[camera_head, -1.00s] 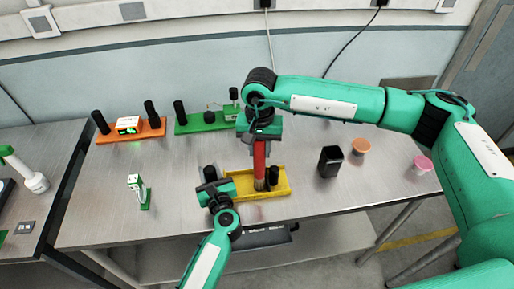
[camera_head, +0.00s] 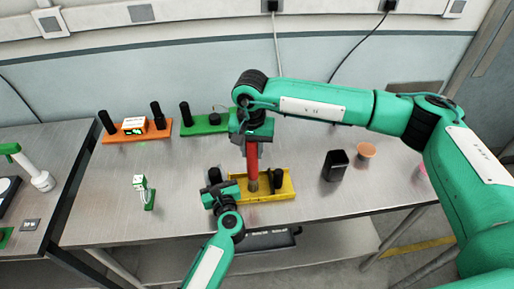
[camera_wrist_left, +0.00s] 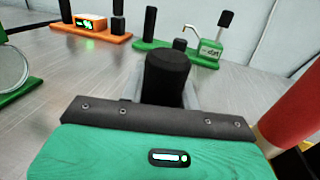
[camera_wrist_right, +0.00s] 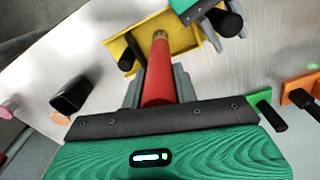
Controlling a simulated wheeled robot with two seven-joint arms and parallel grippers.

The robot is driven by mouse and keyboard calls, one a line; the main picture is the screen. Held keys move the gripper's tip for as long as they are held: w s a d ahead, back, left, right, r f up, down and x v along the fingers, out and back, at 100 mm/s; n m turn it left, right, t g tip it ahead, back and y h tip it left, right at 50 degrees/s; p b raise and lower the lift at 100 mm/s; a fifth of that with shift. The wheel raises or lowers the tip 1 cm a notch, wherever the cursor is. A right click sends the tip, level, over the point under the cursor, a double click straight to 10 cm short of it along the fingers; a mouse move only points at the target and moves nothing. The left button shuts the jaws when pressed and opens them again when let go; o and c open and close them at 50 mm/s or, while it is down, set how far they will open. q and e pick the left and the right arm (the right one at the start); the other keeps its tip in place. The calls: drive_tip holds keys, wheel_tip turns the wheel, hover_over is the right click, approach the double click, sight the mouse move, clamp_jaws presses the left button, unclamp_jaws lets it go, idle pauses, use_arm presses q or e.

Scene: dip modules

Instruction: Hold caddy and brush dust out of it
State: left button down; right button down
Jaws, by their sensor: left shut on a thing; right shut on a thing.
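The yellow caddy (camera_head: 268,199) is a shallow tray on the table with a black post near each end. My left gripper (camera_head: 217,189) is shut on its left black post, which fills the middle of the left wrist view (camera_wrist_left: 167,75). My right gripper (camera_head: 252,138) is shut on the red brush (camera_head: 252,160) and holds it nearly upright, tip down in the caddy. The right wrist view shows the brush (camera_wrist_right: 158,82) pointing into the caddy (camera_wrist_right: 122,42). Whether the bristles touch the floor is unclear. I cannot make out any dust.
A black cup (camera_head: 335,166) and an orange bowl (camera_head: 366,151) stand right of the caddy. An orange caddy (camera_head: 137,134) and a green caddy (camera_head: 205,127) stand at the back. A small white-and-green device (camera_head: 143,190) is at left. The table between is clear.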

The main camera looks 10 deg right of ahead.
drive_tip(key=shift+a, duration=2.4)
drive_tip(key=shift+s+d+f, duration=0.1)
drive_tip(key=shift+d+f, duration=0.05)
drive_tip(key=shift+d, duration=0.95)
drive_tip(key=shift+d+f, duration=0.1)
drive_tip(key=shift+d, duration=1)
drive_tip(key=d, duration=0.3)
drive_tip(key=shift+d+r, duration=0.3)
drive_tip(key=shift+r, duration=0.05)
drive_tip(key=shift+w, duration=0.2)
wheel_tip(320, 180, up, 7)
